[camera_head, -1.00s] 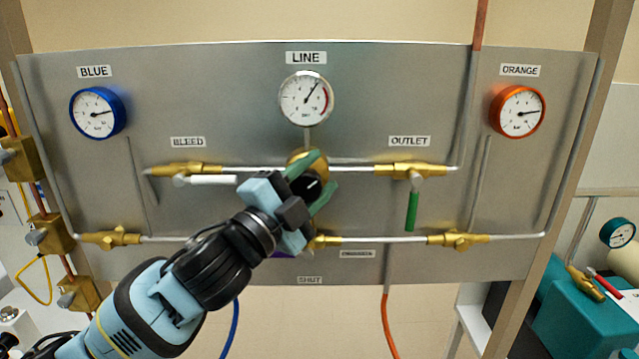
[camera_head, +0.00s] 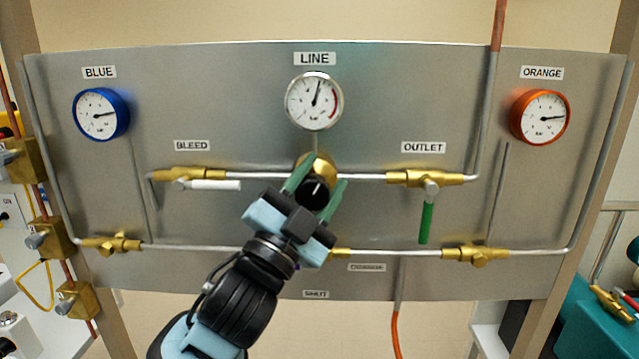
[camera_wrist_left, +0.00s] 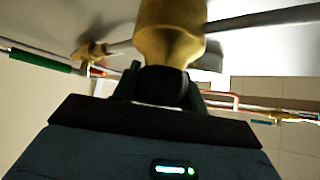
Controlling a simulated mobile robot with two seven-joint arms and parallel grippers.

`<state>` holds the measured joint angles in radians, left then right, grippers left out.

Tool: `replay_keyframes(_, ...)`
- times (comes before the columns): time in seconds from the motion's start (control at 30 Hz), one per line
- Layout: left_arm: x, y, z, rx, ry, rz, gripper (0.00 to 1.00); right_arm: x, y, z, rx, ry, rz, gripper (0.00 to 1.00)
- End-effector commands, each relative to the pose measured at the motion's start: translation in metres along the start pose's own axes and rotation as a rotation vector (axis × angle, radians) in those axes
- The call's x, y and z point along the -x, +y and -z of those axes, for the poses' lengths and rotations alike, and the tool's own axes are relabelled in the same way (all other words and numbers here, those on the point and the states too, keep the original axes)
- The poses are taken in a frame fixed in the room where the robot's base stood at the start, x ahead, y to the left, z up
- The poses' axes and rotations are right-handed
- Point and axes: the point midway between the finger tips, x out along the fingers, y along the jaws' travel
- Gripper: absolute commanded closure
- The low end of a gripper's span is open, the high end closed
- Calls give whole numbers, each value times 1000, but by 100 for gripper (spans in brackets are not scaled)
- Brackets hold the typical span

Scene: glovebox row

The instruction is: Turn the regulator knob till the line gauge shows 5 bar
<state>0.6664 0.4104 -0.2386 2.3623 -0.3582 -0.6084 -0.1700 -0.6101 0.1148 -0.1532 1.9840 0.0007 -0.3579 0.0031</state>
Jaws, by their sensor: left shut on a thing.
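The line gauge (camera_head: 314,101) is white-faced with a steel rim and a red arc on its right side, under the LINE label. Its needle points nearly straight up, tilted slightly right; the numbers are too small to read. The black regulator knob (camera_head: 314,190) with a white mark sits below it on a brass body (camera_head: 320,165). My left gripper (camera_head: 315,187) has its green fingers on either side of the knob and is shut on it. The left wrist view shows the knob (camera_wrist_left: 164,88) between the fingers, against the brass body (camera_wrist_left: 168,35). My right gripper is not in view.
The white bleed lever (camera_head: 212,185) lies level at left. The green outlet lever (camera_head: 426,222) hangs down at right. A blue gauge (camera_head: 100,114) and an orange gauge (camera_head: 540,117) flank the panel (camera_head: 230,100). Brass valves and pipes run along below.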

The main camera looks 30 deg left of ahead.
Motion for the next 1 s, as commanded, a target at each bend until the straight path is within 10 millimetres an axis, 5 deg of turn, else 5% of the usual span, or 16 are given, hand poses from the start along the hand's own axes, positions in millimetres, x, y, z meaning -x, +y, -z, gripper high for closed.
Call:
replay_keyframes(0.17, -1, -4, 2, -2, 4, 7, 80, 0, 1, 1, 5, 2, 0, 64)
replay_keyframes(0.2, -1, -4, 2, -2, 4, 7, 56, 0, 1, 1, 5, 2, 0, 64)
replay_keyframes(0.37, -1, -3, 1, -1, 3, 5, 36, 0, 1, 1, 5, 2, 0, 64)
replay_keyframes(0.73, 5, 0, 0, 0, 1, 1, 36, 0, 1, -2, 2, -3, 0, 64)
replay_keyframes(1.0, 43, 0, -1, 1, -1, -1, 36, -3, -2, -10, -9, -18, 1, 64)
